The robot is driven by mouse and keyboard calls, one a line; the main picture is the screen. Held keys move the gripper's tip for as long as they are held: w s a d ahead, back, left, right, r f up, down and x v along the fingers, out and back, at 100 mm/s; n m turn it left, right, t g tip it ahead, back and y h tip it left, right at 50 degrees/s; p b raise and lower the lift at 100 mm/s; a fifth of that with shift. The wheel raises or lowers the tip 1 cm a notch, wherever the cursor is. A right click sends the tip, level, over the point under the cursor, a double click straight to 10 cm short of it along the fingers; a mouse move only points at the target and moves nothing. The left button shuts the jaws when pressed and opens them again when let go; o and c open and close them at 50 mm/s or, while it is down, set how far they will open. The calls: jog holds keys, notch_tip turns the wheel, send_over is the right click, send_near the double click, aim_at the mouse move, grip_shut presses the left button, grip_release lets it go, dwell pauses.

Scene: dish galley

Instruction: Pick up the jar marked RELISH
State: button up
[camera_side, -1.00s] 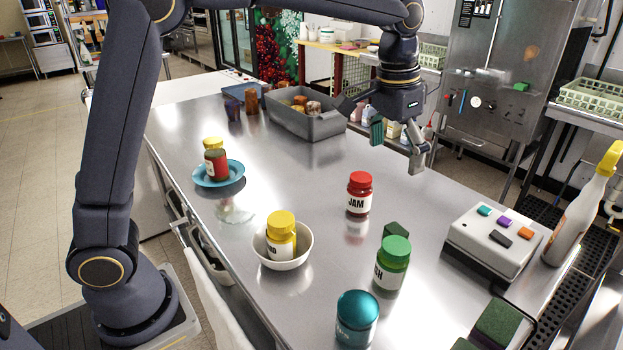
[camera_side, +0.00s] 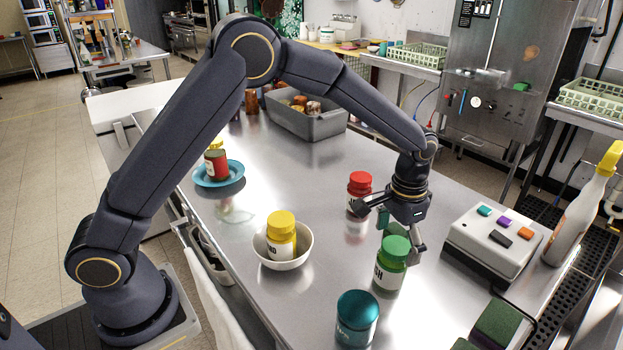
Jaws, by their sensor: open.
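A green-lidded jar (camera_side: 389,272) stands upright on the steel counter right of centre. Only the end of its label, which seems to read "SH", faces the camera. My gripper (camera_side: 401,233) points down with open, empty fingers, just behind and above this jar's lid. One finger shows left of the lid and the other to its right. I cannot tell whether either touches the jar.
A red-lidded jar (camera_side: 358,182) stands behind, partly covered by my gripper. A yellow-lidded jar (camera_side: 281,236) sits in a white bowl (camera_side: 304,256). A button box (camera_side: 480,245) and spray bottle (camera_side: 578,222) are right.

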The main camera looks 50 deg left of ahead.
notch_tip(320, 180, down, 5)
jog(key=shift+d+r, duration=0.1)
jog(key=shift+c, duration=0.2)
jog(key=shift+r, duration=0.1)
jog(key=c, duration=1.6)
jog(key=shift+r, duration=0.1)
